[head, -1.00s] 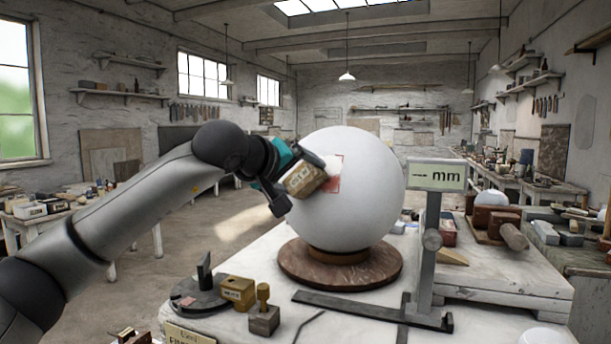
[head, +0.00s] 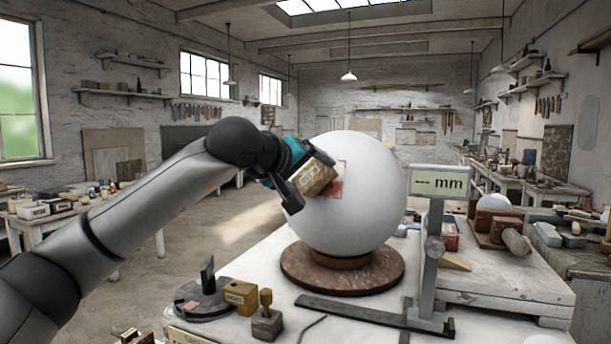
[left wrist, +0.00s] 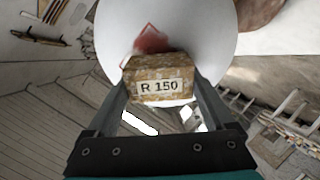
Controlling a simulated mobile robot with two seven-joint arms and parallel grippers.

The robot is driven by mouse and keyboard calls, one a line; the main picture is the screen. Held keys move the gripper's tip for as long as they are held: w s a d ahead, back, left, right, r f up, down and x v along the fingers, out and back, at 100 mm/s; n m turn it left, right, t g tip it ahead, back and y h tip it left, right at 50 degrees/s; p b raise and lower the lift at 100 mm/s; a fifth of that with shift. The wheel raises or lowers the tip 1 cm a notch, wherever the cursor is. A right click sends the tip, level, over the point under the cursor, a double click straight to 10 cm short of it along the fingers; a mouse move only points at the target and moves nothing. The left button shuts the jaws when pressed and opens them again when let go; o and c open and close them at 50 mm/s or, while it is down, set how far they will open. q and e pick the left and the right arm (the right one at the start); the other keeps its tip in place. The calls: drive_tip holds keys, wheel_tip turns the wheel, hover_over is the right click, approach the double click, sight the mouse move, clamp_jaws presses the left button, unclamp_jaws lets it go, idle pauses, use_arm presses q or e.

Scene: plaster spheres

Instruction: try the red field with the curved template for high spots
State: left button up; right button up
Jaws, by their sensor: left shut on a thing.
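The white plaster sphere (head: 368,200) stands on a round brown base (head: 342,276) on the bench. A red field (head: 335,181) shows on its left side, partly hidden by the block in my gripper. My left gripper (head: 302,187) is shut on a worn tan block (head: 316,176) at the sphere's left side. In the left wrist view the block (left wrist: 160,88) is labelled "R 150" and sits between both fingers, just in front of the red field (left wrist: 150,40). I cannot tell whether it touches the sphere. No curved edge of the block is clear. My right gripper is not in view.
A gauge stand with a display (head: 437,181) reading dashes and "mm" stands right of the sphere. A dark disc with an upright piece (head: 205,297), a yellow-brown block (head: 240,295) and a small knobbed block (head: 267,323) lie at the front left.

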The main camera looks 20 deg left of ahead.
use_arm(q)
drive_tip(key=shift+d+r, duration=0.3)
drive_tip(key=shift+d, duration=0.05)
drive_tip(key=shift+f, duration=0.1)
drive_tip(key=shift+s+a+f+b, duration=0.25)
drive_tip(key=shift+a+f+b, duration=0.15)
drive_tip(key=shift+b, duration=0.1)
drive_tip(key=shift+s+a+f, duration=0.1)
drive_tip(key=shift+s+a, duration=0.1)
drive_tip(key=shift+a, duration=0.1)
drive_tip(key=shift+s+a+b, duration=0.2)
drive_tip(key=shift+s+b, duration=0.1)
drive_tip(key=shift+w, duration=0.1)
